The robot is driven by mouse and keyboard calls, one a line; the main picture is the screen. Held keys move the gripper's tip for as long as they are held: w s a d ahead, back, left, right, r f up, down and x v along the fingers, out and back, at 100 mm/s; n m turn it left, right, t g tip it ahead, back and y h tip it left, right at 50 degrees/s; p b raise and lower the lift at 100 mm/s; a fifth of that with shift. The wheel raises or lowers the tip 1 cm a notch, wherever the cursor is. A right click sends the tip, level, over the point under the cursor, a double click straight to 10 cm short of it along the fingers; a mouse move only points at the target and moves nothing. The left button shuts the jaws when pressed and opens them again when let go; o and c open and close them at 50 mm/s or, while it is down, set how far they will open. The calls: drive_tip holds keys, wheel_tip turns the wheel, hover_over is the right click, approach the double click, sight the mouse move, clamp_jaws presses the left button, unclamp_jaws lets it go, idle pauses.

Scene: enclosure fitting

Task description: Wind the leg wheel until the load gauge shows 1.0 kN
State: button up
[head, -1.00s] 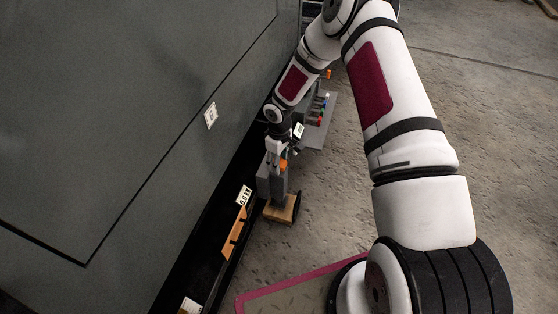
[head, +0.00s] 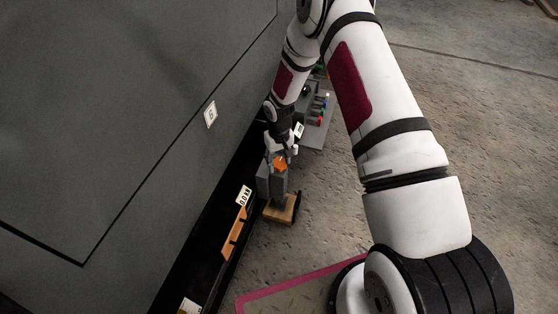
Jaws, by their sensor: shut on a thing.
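The leg (head: 264,184) is a grey upright block at the foot of the dark enclosure wall, standing on a wooden pad (head: 281,212). A small orange part (head: 280,162) shows at its top, where the wheel's handle seems to be. My gripper (head: 279,155) is at this orange part, pointing down, and is shut on it as far as I can see. The wheel's rim is not clear behind the gripper. A small white plate (head: 299,130) shows just right of my wrist; I cannot tell whether it is the load gauge, and no reading is legible.
The big grey enclosure panel (head: 110,110) fills the left, with a white tag (head: 210,114). A white label (head: 244,196) and an orange-brown bar (head: 236,232) are on its dark lower edge. A grey plate with coloured knobs (head: 318,107) lies behind. Floor to the right is clear.

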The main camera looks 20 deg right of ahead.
sight(279, 162)
drive_tip(key=shift+m, duration=0.6)
drive_tip(key=o, duration=1.2)
drive_tip(key=shift+c, duration=0.2)
wheel_tip(279, 162, up, 12)
